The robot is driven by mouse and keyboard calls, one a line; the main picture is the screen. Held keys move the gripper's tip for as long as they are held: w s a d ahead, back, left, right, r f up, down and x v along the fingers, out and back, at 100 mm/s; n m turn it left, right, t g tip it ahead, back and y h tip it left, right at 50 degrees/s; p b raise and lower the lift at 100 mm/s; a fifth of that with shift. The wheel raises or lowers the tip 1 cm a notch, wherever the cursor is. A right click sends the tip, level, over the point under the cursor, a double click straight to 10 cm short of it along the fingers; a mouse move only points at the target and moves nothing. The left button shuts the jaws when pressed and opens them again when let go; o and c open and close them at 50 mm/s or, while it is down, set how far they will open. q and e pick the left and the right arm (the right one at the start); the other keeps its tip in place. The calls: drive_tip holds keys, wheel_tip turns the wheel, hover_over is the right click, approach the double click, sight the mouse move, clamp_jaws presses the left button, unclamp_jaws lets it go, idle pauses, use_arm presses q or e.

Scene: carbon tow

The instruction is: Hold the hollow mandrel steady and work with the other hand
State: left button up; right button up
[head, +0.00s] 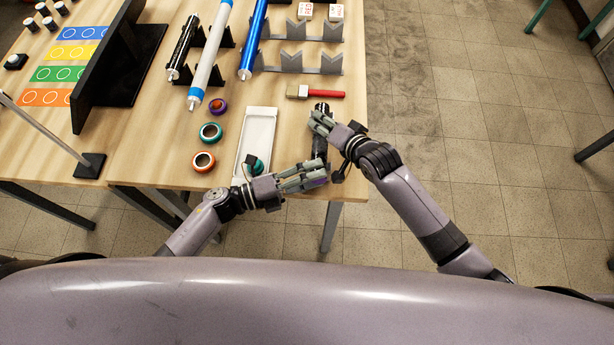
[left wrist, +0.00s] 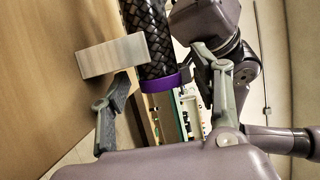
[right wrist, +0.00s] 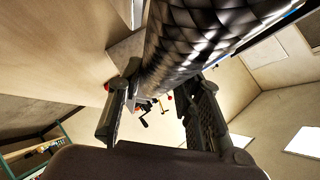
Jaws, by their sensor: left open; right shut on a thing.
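The hollow mandrel (head: 320,147) is a black braided tube held near the table's front right corner. My right gripper (head: 321,118) is shut around it towards its far end. The braid fills the upper right wrist view (right wrist: 190,45), between the fingers (right wrist: 160,112). My left gripper (head: 304,179) is open at the near end. In the left wrist view, the mandrel (left wrist: 149,35) ends in a purple band (left wrist: 160,82) between the spread fingers (left wrist: 165,100). I cannot tell whether they touch it. Its bore is hidden.
A white tray (head: 262,112) stands left of the grippers, with a teal roll (head: 256,166) near its front. A red-handled brush (head: 322,94) lies just beyond. Tape rolls (head: 204,161), grey V-blocks (head: 298,62) and other tubes (head: 210,55) are farther left and back. Floor (head: 480,140) is open right of the table.

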use_arm(q)
drive_tip(key=shift+c, duration=0.4)
use_arm(e)
drive_tip(key=shift+s+f, duration=0.2)
drive_tip(key=shift+f, duration=0.05)
use_arm(q)
drive_tip(key=c, duration=1.2)
drive_tip(key=shift+s, duration=0.1)
drive_tip(key=shift+o, duration=0.2)
drive_tip(key=shift+s, duration=0.5)
use_arm(e)
drive_tip(key=shift+w, duration=0.15)
use_arm(q)
drive_tip(key=shift+s+a+f, duration=0.1)
drive_tip(key=shift+s, duration=0.9)
use_arm(e)
drive_tip(key=shift+w+r, duration=0.1)
drive_tip(key=shift+r, duration=0.05)
use_arm(q)
drive_tip(key=shift+w, duration=0.1)
use_arm(e)
drive_tip(key=shift+r, duration=0.1)
use_arm(q)
drive_tip(key=shift+s+r, duration=0.5)
drive_tip(key=shift+r, duration=0.7)
drive_tip(key=shift+s+r, duration=0.5)
drive_tip(key=shift+r, duration=0.7)
drive_tip(key=shift+s+r, duration=0.5)
drive_tip(key=shift+r, duration=0.7)
drive_tip(key=shift+c, duration=0.2)
